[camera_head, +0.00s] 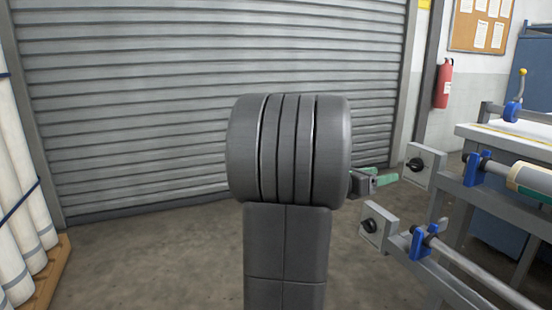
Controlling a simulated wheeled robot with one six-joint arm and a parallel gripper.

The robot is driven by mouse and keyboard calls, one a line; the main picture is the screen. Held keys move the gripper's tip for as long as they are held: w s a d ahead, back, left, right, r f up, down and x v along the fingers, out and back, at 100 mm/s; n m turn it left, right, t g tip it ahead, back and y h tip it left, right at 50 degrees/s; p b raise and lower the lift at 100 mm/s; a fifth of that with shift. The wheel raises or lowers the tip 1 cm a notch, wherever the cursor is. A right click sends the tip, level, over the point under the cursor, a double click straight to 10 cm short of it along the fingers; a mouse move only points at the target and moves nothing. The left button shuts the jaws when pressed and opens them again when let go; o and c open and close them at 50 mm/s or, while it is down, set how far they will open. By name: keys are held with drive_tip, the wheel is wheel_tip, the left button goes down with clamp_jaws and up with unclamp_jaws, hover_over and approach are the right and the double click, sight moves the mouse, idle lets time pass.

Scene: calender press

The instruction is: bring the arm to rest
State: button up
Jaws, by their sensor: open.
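My arm rises in the middle of the view, with a thick dark grey joint that hides much of what is behind it. My gripper (383,180) shows just right of that joint as a small grey body with green fingertips. It points right, towards the machine's end plates, and is open. I see nothing held in it. The inner part of the gripper and the wrist are hidden behind the joint. The gap between the fingertips and the nearest plate cannot be judged well.
The upper end plate (424,166) and lower end plate (378,226), each with a black knob, are close right. Rollers (531,178) in blue holders (422,243) extend right. White rolls (14,195) stand on a wooden pallet (52,272) at left. A grey shutter (130,100) closes the back.

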sight(411, 168)
drive_tip(key=b+x, duration=0.2)
drive_tip(key=x, duration=0.9)
drive_tip(key=shift+d+r+b, duration=0.1)
drive_tip(key=shift+d+b, duration=0.05)
drive_tip(key=shift+b, duration=0.15)
drive_tip(key=shift+n, duration=0.9)
drive_tip(key=n, duration=0.3)
drive_tip(key=shift+s+r+p, duration=0.1)
drive_tip(key=shift+p, duration=0.2)
drive_tip(key=n+p, duration=0.1)
drive_tip(key=n, duration=0.1)
drive_tip(key=n+p, duration=0.2)
drive_tip(key=n, duration=0.1)
drive_tip(key=shift+r, duration=0.25)
drive_tip(key=n+p, duration=0.3)
drive_tip(key=n, duration=0.1)
drive_tip(key=shift+r+n+p, duration=0.1)
drive_tip(key=shift+n+p, duration=0.2)
drive_tip(key=n+p, duration=0.2)
drive_tip(key=n, duration=0.1)
drive_tip(key=n+p, duration=0.2)
drive_tip(key=shift+n, duration=0.4)
drive_tip(key=shift+n+p, duration=0.5)
drive_tip(key=shift+n, duration=0.1)
